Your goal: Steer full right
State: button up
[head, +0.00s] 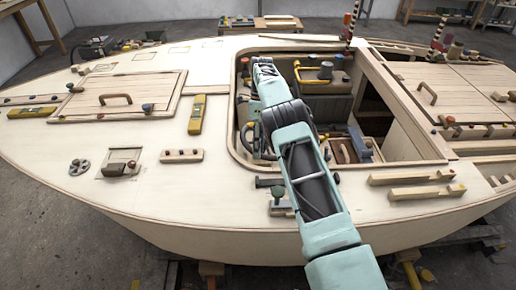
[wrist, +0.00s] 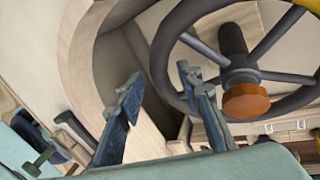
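In the wrist view the steering wheel (wrist: 188,23) has a dark grey rim, grey spokes and an orange hub cap (wrist: 247,100). It fills the upper right of that view. My gripper (wrist: 159,76) is open, with its two blue fingers well apart. The left part of the rim shows between and behind the fingertips. The right finger overlaps the wheel in the picture; I cannot tell whether it touches. Nothing is clamped between the fingers. In the head view my arm reaches into the cockpit, and I cannot make out the gripper there.
The cockpit's wooden rim (head: 236,118) curves close around my arm. Inside are a yellow handle (head: 305,82) and several small fittings. A yellow level (head: 197,115) lies on the open left deck.

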notch_tip(320, 180, up, 10)
dwell(0.5)
jog(key=f+m+t+y+b, duration=0.1)
jog(key=f+t+b, duration=0.1)
jog(key=f, duration=0.1)
jog(key=a+f+m+t+y+b, duration=0.1)
jog(key=f+m+b, duration=0.1)
jog(key=f, duration=0.1)
jog(key=f+m+t+y+b, duration=0.2)
jog(key=f, duration=0.2)
jog(key=shift+a+f+t, duration=0.1)
jog(key=shift+a+t, duration=0.1)
jog(key=shift+t, duration=0.1)
dwell(1.2)
jog(key=shift+c, duration=0.3)
grip_shut()
